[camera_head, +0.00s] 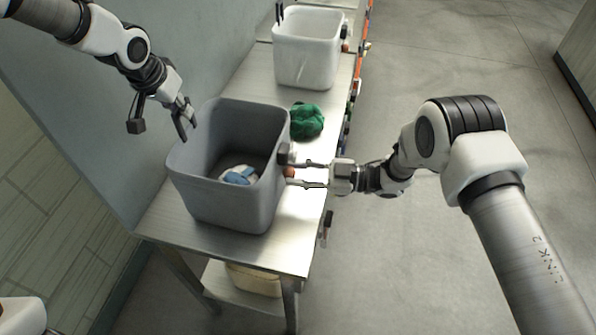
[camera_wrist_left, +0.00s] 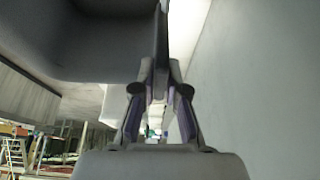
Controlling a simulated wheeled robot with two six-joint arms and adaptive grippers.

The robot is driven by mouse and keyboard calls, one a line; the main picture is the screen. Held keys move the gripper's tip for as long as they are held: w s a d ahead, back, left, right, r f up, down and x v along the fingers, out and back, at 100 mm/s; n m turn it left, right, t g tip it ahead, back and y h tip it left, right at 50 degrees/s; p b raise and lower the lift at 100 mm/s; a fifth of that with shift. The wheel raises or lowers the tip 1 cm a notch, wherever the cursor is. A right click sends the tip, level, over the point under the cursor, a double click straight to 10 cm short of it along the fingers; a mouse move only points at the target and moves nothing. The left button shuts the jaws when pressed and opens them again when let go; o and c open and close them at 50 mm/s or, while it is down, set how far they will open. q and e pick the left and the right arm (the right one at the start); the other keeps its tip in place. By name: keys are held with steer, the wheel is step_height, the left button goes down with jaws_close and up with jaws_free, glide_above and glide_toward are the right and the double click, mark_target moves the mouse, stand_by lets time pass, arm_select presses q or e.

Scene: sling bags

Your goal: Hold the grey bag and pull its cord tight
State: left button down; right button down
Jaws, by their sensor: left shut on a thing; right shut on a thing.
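The grey bag (camera_head: 225,208) stands upright and open on the metal table, shaped like a deep bin. A blue and white item (camera_head: 238,176) lies inside it. My left gripper (camera_head: 190,124) is shut on the bag's rim at the left back; in the left wrist view its fingers (camera_wrist_left: 160,100) are either side of the bag's wall (camera_wrist_left: 100,45). A black cord lock (camera_head: 285,153) and an orange cord end (camera_head: 290,171) are on the bag's right side. My right gripper (camera_head: 303,173) is shut on the orange cord end. The cord itself is too small to make out.
A green bundle (camera_head: 307,120) lies on the table (camera_head: 262,248) behind the grey bag. A white bag (camera_head: 306,50) stands further back. A wall runs close along the left. Open floor (camera_head: 450,60) is to the right. A pale item (camera_head: 254,281) is on the lower shelf.

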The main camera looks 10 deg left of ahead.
steer(key=shift+f, duration=1.6)
steer(key=c, duration=0.8)
jaws_free()
steer(key=shift+d, duration=0.15)
steer(key=d, duration=1.1)
steer(key=shift+w+d, duration=0.35)
steer(key=shift+c, duration=0.2)
